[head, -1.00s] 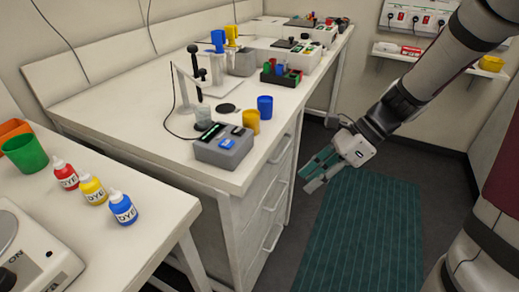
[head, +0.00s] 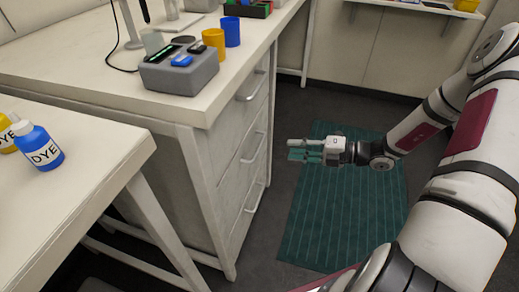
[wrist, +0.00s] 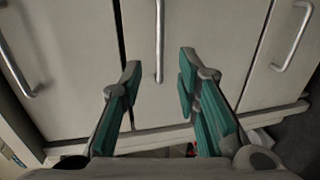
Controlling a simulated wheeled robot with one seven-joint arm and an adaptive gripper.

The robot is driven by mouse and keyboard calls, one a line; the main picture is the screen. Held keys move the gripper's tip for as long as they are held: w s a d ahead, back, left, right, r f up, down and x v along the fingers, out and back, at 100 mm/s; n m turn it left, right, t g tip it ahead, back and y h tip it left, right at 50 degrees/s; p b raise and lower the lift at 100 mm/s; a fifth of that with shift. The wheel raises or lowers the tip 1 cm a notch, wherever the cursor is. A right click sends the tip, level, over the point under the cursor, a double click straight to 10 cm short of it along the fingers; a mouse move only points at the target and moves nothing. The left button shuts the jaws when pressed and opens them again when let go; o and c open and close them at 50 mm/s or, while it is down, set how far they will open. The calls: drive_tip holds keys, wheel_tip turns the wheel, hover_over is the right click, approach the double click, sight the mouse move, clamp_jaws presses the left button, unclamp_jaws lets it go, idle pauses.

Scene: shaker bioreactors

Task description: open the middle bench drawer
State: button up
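The bench cabinet has three stacked drawers with bar handles. The middle drawer (head: 240,168) is shut, and its silver handle (head: 254,148) stands out from the front. My gripper (head: 290,149) is in front of it, to the right in the head view, at about the height of that handle, with a gap between. In the wrist view the middle handle (wrist: 160,35) lies ahead, lined up with the space between the open teal-padded fingers (wrist: 160,72). The fingers hold nothing. No contact with the handle shows.
The top handle (head: 253,88) and bottom handle (head: 255,198) lie above and below. A grey device (head: 180,74), a yellow cup (head: 213,42) and a blue cup (head: 231,31) stand on the bench. A green striped mat (head: 340,225) covers open floor.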

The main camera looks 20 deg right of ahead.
sight(260, 145)
drive_tip(key=b+x, duration=0.4)
drive_tip(key=x, duration=0.8)
clamp_jaws()
